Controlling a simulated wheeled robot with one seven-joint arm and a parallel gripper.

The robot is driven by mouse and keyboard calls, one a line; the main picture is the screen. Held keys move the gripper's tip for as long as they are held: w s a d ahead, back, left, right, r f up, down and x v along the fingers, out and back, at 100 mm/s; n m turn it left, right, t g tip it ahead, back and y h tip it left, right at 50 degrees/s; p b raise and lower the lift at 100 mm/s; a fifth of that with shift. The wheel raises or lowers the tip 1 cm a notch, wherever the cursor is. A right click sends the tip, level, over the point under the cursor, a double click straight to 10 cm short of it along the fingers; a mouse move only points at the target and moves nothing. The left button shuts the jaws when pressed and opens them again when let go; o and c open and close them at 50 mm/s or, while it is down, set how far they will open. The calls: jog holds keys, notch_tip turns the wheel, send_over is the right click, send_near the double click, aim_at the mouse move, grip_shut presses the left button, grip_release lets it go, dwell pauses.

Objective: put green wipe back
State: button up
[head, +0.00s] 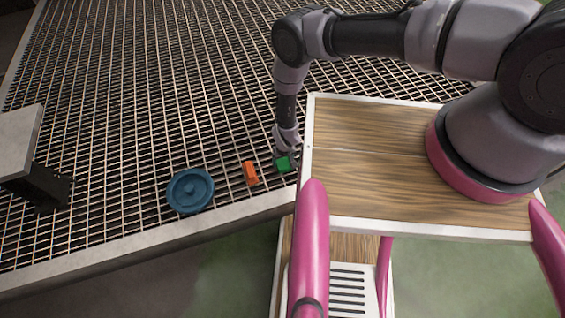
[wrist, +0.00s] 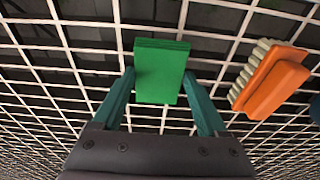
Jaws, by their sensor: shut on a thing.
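The green wipe (head: 283,164) is a small green block low at the grating, near the left edge of my wooden top in the head view. In the wrist view the green wipe (wrist: 160,70) stands between the two teal fingers of my gripper (wrist: 158,88). My gripper (head: 287,152) is shut on it from above. I cannot tell whether the wipe touches the grating or is held just above it.
An orange brush (head: 250,173) with pale bristles lies just left of the wipe; it also shows in the wrist view (wrist: 270,82). A blue round dish (head: 190,190) sits further left. A grey block on a dark stand (head: 22,140) is at the far left. The grating (head: 150,90) behind is clear.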

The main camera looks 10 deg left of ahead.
aim_at(284, 166)
jog(key=shift+f, duration=0.8)
jog(key=shift+f, duration=0.15)
jog(key=o, duration=1.2)
jog(key=r, duration=0.4)
jog(key=s+r, duration=0.1)
jog(key=r, duration=0.3)
jog(key=d+r, duration=0.1)
jog(key=r, duration=0.3)
jog(key=shift+s+r, duration=0.1)
jog(key=shift+s, duration=0.3)
jog(key=shift+a, duration=0.1)
